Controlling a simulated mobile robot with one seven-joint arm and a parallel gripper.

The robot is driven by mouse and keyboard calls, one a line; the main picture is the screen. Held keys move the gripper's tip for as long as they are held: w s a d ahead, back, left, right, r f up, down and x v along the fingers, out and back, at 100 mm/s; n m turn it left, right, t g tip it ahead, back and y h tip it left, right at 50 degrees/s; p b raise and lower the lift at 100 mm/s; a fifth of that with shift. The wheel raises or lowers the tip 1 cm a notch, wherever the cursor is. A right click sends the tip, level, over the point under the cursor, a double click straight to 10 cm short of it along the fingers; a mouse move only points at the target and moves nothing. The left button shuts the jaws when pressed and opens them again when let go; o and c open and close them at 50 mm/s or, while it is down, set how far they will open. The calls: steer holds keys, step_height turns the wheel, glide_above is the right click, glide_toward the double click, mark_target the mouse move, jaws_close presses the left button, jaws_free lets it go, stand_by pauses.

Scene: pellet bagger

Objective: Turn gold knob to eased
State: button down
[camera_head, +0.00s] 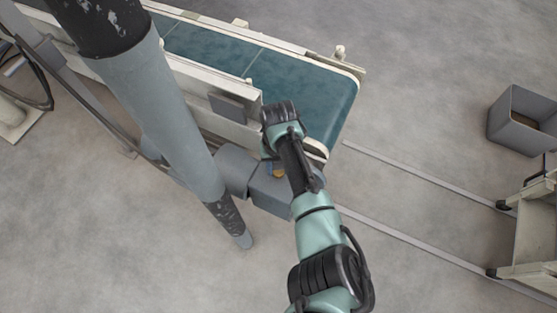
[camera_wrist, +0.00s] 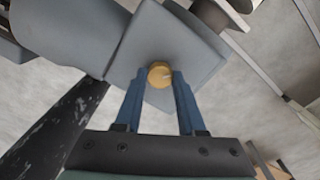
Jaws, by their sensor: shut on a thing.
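The gold knob (camera_wrist: 159,75) is a small round knob on the face of a grey box (camera_wrist: 183,50) in the wrist view. A pale mark shows on the right side of its face. My gripper (camera_wrist: 158,82) has its two blue fingers on either side of the knob, shut on it. In the head view a small bit of the gold knob (camera_head: 278,172) shows beside my arm on the grey box (camera_head: 268,195). My gripper is mostly hidden behind my wrist there. I see no readable label for the knob's positions.
A conveyor with a teal belt (camera_head: 295,88) runs just behind the box. A grey open bin (camera_head: 507,128) and a cart (camera_head: 535,235) stand to the right. The floor between has two rails (camera_head: 400,175).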

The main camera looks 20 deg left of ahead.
steer(key=n+b, duration=0.1)
steer(key=b, duration=0.2)
steer(key=shift+d+f+n, duration=0.1)
steer(key=shift+f+n, duration=0.3)
steer(key=n+b, duration=0.1)
steer(key=b, duration=0.5)
steer(key=shift+n, duration=0.4)
steer(key=shift+b, duration=0.75)
steer(key=n+b, duration=0.1)
steer(key=b, duration=0.2)
steer(key=shift+s+r+n+b, duration=0.1)
steer(key=shift+r+n+b, duration=0.3)
steer(key=shift+b, duration=0.65)
steer(key=c, duration=0.5)
jaws_free()
